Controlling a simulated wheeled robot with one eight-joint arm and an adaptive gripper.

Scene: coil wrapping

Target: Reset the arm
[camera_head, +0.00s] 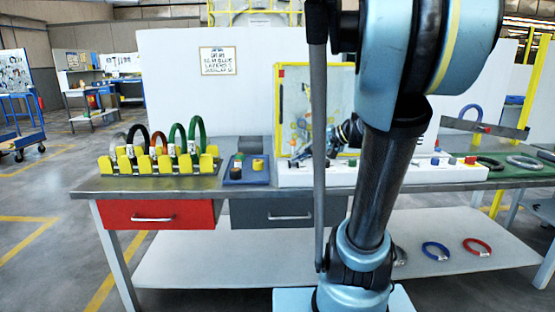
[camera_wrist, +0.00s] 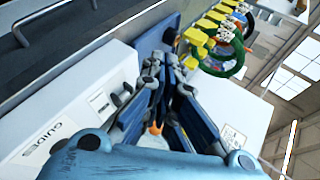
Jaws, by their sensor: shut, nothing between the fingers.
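My arm rises in the middle of the head view and hides part of the workbench (camera_head: 260,188). My gripper (camera_head: 330,140) shows behind the arm, above the white box (camera_head: 440,175) on the bench. In the wrist view my gripper (camera_wrist: 168,90) is shut and holds nothing. Its fingers are close together over the white box (camera_wrist: 80,100), near a blue tray (camera_wrist: 160,45).
A yellow rack (camera_head: 160,165) holds several upright coils at the bench's left. A blue tray (camera_head: 246,175) with small pieces lies beside it. A yellow-framed panel (camera_head: 282,110) stands behind. Blue (camera_head: 436,251) and red (camera_head: 477,247) coils lie on the lower shelf.

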